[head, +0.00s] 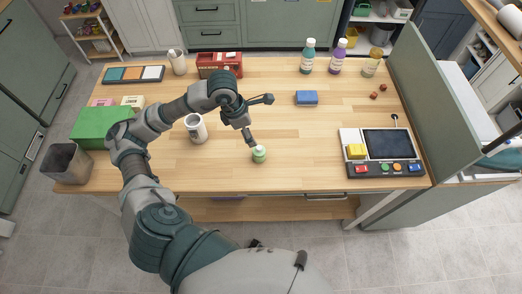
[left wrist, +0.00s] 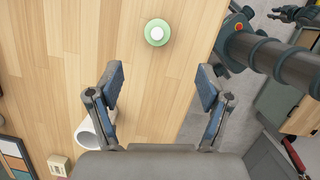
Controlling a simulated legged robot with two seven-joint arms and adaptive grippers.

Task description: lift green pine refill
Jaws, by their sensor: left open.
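The green pine refill appears to be the small green bottle with a pale cap (head: 259,154), standing upright near the front middle of the wooden table. In the left wrist view it is seen from above as a green disc with a white top (left wrist: 157,32), beyond the fingertips. My left gripper (head: 259,117) is open and empty, with its fingers spread; in the head view its lower finger is just above and left of the bottle. In the left wrist view the fingers (left wrist: 160,84) frame bare wood.
A white mug (head: 197,129) stands left of the bottle. A blue sponge-like block (head: 306,98) lies behind it, and a console with a dark screen (head: 387,143) sits at the right. Several bottles stand at the back right. A green box (head: 101,126) is at the left.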

